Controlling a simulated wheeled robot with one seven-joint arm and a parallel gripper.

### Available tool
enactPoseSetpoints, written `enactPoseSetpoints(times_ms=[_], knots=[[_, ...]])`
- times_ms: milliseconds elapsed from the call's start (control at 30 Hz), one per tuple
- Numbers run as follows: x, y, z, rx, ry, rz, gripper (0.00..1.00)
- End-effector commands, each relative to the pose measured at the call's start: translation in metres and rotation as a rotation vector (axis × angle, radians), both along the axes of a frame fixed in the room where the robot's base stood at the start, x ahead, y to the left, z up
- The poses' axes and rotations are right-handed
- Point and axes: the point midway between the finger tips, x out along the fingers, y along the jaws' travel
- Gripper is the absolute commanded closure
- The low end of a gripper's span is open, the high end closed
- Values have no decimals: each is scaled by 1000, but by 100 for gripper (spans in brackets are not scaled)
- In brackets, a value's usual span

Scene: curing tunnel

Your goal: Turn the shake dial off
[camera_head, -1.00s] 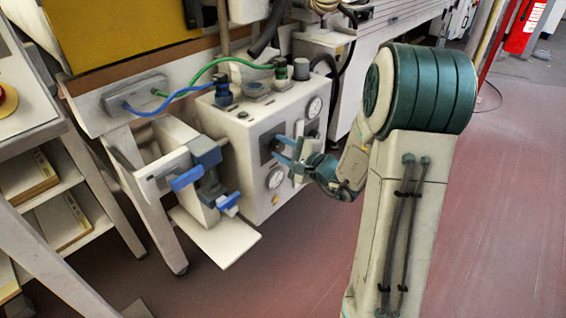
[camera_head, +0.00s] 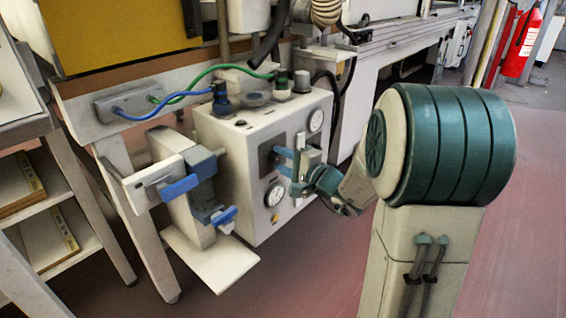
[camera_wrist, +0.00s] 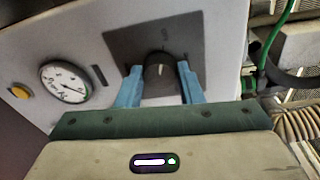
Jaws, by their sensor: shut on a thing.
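The shake dial is a black round knob (camera_wrist: 159,74) on a dark square plate (camera_wrist: 135,40) on the front of the pale control box (camera_head: 232,150). In the wrist view the knob has a light pointer mark that stands close to upright. My gripper (camera_wrist: 158,84) has its two blue fingers on either side of the knob and is shut on it. In the head view my gripper (camera_head: 284,160) reaches the box's front from the right. The fingers largely hide the knob there.
A blue-handled valve fixture (camera_head: 195,185) stands to the left. Blue and green hoses (camera_head: 215,72) run above. Red floor to the right is clear.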

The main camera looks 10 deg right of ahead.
Motion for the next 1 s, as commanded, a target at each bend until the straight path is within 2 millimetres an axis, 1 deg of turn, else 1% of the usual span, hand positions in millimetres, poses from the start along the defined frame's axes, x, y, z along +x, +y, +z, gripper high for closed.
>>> enactPoseSetpoints(times_ms=[167,200,267,533,667,767,1000], knots=[[0,0,-1,-2,1,-1,90],[0,0,-1,-2,1,-1,61],[0,0,-1,-2,1,-1,45],[0,0,0,0,1,0,45],[-6,-5,1,-1,0,-2,45],[-19,-12,3,-1,1,-3,45],[-67,-39,8,0,2,-5,45]])
